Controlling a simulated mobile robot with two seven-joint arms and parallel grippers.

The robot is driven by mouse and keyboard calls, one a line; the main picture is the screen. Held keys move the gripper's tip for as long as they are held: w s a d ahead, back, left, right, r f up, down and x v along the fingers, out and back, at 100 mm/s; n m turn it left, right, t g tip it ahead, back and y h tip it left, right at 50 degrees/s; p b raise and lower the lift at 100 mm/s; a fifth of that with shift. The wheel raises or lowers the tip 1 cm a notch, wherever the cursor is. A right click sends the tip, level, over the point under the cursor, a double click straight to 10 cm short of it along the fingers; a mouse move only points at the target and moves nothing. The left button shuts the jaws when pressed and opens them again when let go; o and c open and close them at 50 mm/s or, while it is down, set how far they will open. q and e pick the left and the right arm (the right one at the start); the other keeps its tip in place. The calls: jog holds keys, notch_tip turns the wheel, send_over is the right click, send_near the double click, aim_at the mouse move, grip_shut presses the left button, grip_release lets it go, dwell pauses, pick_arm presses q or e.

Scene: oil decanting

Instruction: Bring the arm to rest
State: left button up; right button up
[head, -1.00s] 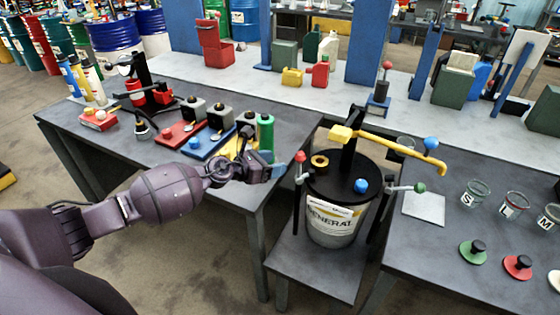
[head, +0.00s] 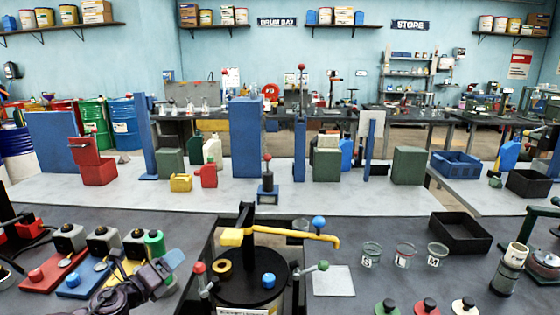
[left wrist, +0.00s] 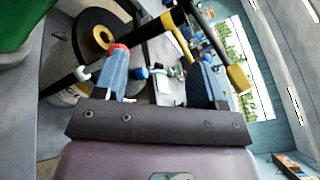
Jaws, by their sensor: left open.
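My left gripper (head: 166,268) is at the lower left of the head view, with blue fingertips. It is over or in front of the coloured bases with grey blocks, left of the drum pump. In the left wrist view its two blue fingers (left wrist: 160,82) stand apart with nothing held between them. The black drum lid (head: 250,284) with its yellow pump spout (head: 300,235) is to the right of the gripper. The yellow spout (left wrist: 178,38) also shows beyond the fingers in the left wrist view. My right gripper is not in view.
A red base (head: 50,278) and a blue base (head: 85,281) stand near my left gripper. Several glass beakers, including one (head: 371,254), and a black tray (head: 460,232) are on the right of the dark table. A light bench with blue posts runs behind.

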pick_arm(q)
jog(key=s+f+n+g+y, duration=0.1)
jog(key=s+f+n+y, duration=0.1)
jog(key=s+f+n, duration=0.4)
jog(key=s+f+n+g+y, duration=0.1)
jog(key=s+f+n+y, duration=0.2)
jog(key=s+f+n, duration=0.4)
jog(key=s+f+n+g+y, duration=0.2)
jog(key=s+f+n, duration=0.5)
jog(key=s+n, duration=1)
jog(key=shift+s+y, duration=0.5)
jog(key=shift+s, duration=0.6)
jog(key=shift+d, duration=0.1)
